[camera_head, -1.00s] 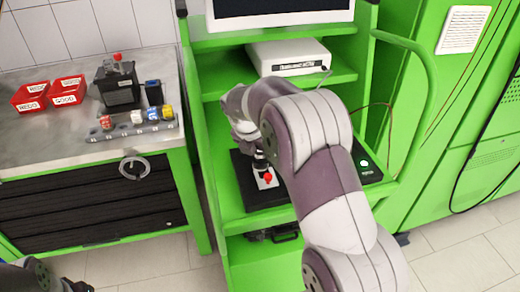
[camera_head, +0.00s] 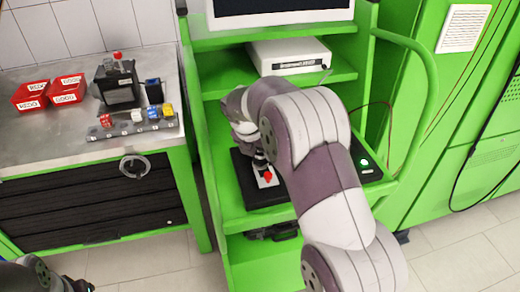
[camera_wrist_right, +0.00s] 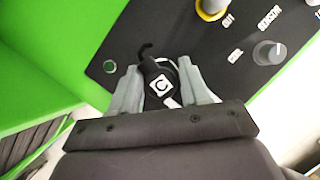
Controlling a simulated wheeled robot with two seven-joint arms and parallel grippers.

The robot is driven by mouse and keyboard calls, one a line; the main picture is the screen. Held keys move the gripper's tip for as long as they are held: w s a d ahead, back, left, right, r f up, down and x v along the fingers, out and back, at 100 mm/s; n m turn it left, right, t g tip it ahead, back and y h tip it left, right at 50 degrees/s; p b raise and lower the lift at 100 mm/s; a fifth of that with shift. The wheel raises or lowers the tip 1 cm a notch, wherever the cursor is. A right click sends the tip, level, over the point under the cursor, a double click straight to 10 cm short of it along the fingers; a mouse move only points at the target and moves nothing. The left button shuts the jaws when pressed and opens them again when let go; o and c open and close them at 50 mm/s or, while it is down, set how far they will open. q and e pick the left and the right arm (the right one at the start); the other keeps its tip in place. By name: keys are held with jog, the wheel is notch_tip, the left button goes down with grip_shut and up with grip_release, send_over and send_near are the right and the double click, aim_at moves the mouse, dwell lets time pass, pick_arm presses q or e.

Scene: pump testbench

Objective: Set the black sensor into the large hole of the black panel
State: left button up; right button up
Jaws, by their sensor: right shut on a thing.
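The black sensor (camera_wrist_right: 161,84), marked with a white square and the letter C, is between the two grey fingers of my right gripper (camera_wrist_right: 163,88), which is shut on it. A short black hook-like piece sticks out at its upper left. The black panel (camera_wrist_right: 115,42) lies right behind and below the sensor; in the head view it rests on the green shelf (camera_head: 262,217). The large hole is not clearly visible; a whitish rim shows behind the sensor. I cannot tell whether the sensor is in it. Only a dark part of my left arm shows at the bottom left; its fingers are not clear.
The panel carries a yellow-ringed knob (camera_wrist_right: 212,8), a grey knob (camera_wrist_right: 268,52) and a red knob on a white plate (camera_head: 267,176). A white box (camera_head: 289,56) stands on the shelf above. The bench at left holds red bins (camera_head: 48,92) and a connector rack (camera_head: 130,128).

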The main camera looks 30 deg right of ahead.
jog(key=shift+f+b, duration=0.35)
jog(key=shift+f, duration=0.35)
jog(key=o, duration=0.7)
jog(key=shift+o, duration=1.3)
jog(key=shift+w+f, duration=0.1)
jog(key=shift+o, duration=1.2)
jog(key=shift+f, duration=0.1)
jog(key=shift+o, duration=0.2)
jog(key=shift+a, duration=0.1)
